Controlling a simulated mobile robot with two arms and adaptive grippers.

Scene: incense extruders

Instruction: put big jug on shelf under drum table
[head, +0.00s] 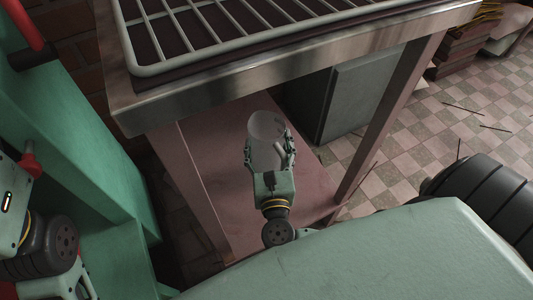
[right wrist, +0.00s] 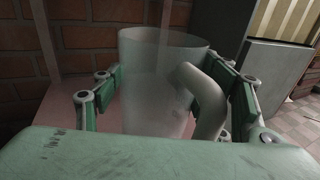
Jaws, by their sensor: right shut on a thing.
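The big jug (head: 267,129) is pale, translucent and upright, over the pinkish lower shelf (head: 236,122) of the metal-topped table (head: 230,88). My right gripper (head: 270,150) is shut on the jug, with fingers on both sides of it. In the right wrist view the jug (right wrist: 150,75) stands between the green fingers, its curved handle (right wrist: 205,100) facing the camera. I cannot tell whether the jug's base touches the shelf, as my gripper hides it. My left gripper is not clearly seen; only parts of my left arm show at the left edge.
A white wire rack (head: 180,62) lies on the tabletop above. A table leg (head: 385,115) stands right of my gripper, and a grey-green box (head: 355,90) is behind. A green frame (head: 70,120) stands at left. The shelf around the jug looks clear.

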